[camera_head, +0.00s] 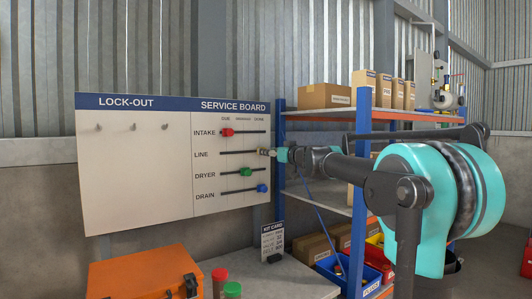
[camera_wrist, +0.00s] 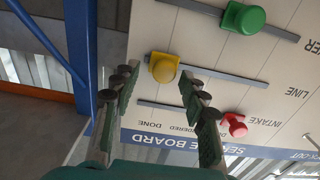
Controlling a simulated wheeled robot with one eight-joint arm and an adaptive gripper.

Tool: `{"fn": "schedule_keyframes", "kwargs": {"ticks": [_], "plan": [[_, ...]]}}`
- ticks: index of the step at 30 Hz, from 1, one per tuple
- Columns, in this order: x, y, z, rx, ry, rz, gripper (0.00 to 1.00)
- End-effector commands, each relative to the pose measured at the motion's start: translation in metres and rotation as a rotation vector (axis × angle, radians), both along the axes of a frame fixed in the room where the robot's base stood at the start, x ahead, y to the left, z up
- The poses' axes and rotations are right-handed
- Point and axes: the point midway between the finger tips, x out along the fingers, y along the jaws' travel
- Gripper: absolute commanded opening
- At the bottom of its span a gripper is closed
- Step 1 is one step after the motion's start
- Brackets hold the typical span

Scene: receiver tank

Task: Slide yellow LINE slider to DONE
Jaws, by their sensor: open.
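My gripper (camera_wrist: 158,82) is open, with one finger on each side of the knob in the picture. The knob looks a little beyond the fingertips, and I cannot tell if they touch it. In the head view my gripper (camera_head: 267,152) is at the right end of the LINE row and hides the knob. The service board (camera_head: 206,180) stands upright.
The green DRYER slider (camera_wrist: 243,17) and red INTAKE slider (camera_wrist: 233,124) are on neighbouring tracks. A blue DRAIN slider (camera_head: 262,188) is lowest. A blue-posted shelf (camera_head: 281,120) stands right of the board. An orange case (camera_head: 135,275) is below it.

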Motion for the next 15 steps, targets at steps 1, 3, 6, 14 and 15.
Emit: {"fn": "schedule_keyframes", "kwargs": {"ticks": [1,3,6,14,15], "plan": [[-0.009,-0.008,0.0,0.0,0.0,-0.003,0.44],[-0.022,-0.016,0.0,0.0,0.0,-0.003,0.44],[-0.038,-0.027,0.0,0.0,0.0,-0.003,0.44],[-0.068,-0.048,0.0,0.0,0.0,-0.003,0.44],[-0.071,-0.05,0.0,0.0,0.0,-0.004,0.44]]}}
